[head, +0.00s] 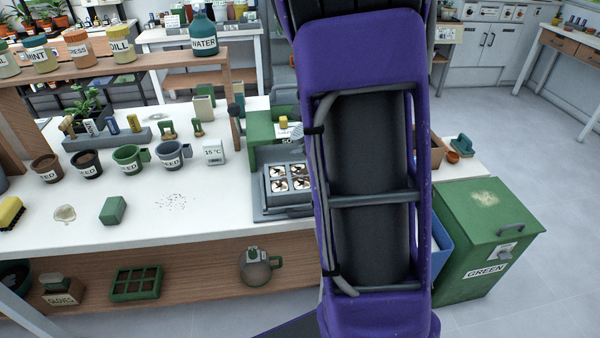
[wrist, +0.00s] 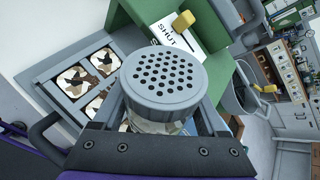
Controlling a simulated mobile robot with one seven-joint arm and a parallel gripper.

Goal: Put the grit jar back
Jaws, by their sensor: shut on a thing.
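The grit jar (wrist: 163,78) has a grey lid full of small holes and a clear body, in the wrist view. I take it for the grit jar, as no label shows on it. My gripper (wrist: 165,118) is shut around its body, below the lid. The jar's base is hidden, so I cannot tell whether it touches anything. Behind it are a grey tray (wrist: 52,82) with patterned square cells and a green box (wrist: 127,32) with a "SHUT" card (wrist: 170,38). In the head view my arm hides the gripper and jar.
The grey tray's cells (head: 289,178) show beside my arm on the white bench (head: 150,222). Labelled jars (head: 78,47) and a water bottle (head: 203,32) stand on a raised wooden shelf (head: 150,64). Mugs and pots line the bench. A green bin (head: 470,235) stands right.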

